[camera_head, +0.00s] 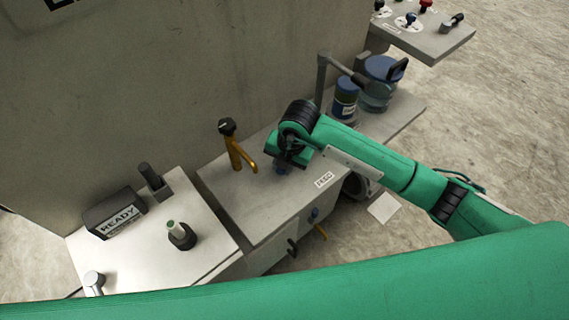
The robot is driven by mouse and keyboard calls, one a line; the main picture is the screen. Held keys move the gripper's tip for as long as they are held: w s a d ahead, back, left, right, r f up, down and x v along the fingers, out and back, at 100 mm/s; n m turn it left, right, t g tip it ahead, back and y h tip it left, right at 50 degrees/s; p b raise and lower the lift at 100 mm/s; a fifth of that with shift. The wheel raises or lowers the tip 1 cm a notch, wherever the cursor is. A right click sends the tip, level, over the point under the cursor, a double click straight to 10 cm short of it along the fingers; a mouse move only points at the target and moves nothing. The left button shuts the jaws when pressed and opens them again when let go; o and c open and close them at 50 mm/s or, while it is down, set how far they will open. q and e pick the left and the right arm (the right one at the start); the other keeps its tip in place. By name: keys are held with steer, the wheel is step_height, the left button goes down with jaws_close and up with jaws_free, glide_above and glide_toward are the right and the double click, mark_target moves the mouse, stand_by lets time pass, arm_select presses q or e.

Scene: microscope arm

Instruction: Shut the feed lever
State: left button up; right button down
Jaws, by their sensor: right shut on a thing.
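The FEED label (323,180) is on the front right edge of the grey bench top. Just left of it, my right gripper (284,165) points down at the bench top, shut on a small blue part, which I take to be the feed lever (282,171). The gripper and wrist cover most of this lever, so its angle cannot be told. My right arm reaches in from the right. My left gripper is not in view.
A yellow tap (236,152) with a black knob stands left of the gripper. Blue-lidded jars (345,98) and a grey jointed post (322,80) stand behind. A READY box (115,214) and a knob (181,235) are on the left white panel. Small handles (319,232) stick out below the bench edge.

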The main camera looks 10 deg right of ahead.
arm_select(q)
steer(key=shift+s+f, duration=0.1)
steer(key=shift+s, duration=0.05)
arm_select(e)
steer(key=c, duration=1.2)
jaws_free()
steer(key=shift+r, duration=0.1)
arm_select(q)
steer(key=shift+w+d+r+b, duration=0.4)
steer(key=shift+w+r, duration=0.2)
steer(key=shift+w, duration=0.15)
arm_select(e)
steer(key=r, duration=0.4)
steer(key=s+d+r, duration=0.1)
steer(key=r, duration=0.4)
steer(key=d+r, duration=0.1)
steer(key=r, duration=0.3)
steer(key=shift+s+d+r, duration=0.1)
steer(key=shift+s+r, duration=0.05)
steer(key=shift+r, duration=0.05)
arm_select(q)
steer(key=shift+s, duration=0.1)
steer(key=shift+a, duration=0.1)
